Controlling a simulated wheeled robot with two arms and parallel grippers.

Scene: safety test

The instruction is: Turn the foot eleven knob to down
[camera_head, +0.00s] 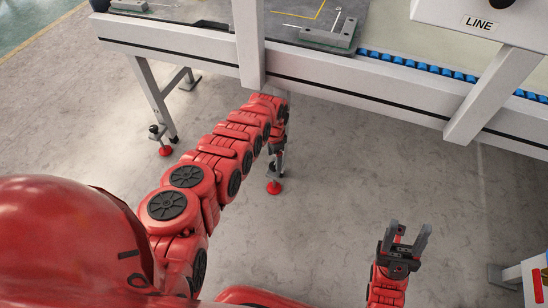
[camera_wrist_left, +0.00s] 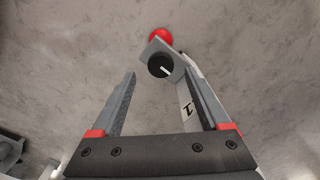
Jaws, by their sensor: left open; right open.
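In the left wrist view, a round black knob (camera_wrist_left: 159,66) with a white pointer mark sits on a grey plate (camera_wrist_left: 160,46). The pointer slants to the lower right in that view. A red foot pad (camera_wrist_left: 161,35) shows behind the plate; in the head view a red foot pad (camera_head: 274,187) stands on the floor below my left gripper (camera_head: 279,148). My left gripper is open, with the knob in view between and just past its fingertips (camera_wrist_left: 156,76); contact cannot be told. A partly hidden label (camera_wrist_left: 187,108) lies beside the right finger. My right gripper (camera_head: 407,236) is open and empty.
Another red-padded foot (camera_head: 165,151) stands to the left. A white box (camera_head: 535,280) is at the lower right. The floor between is clear.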

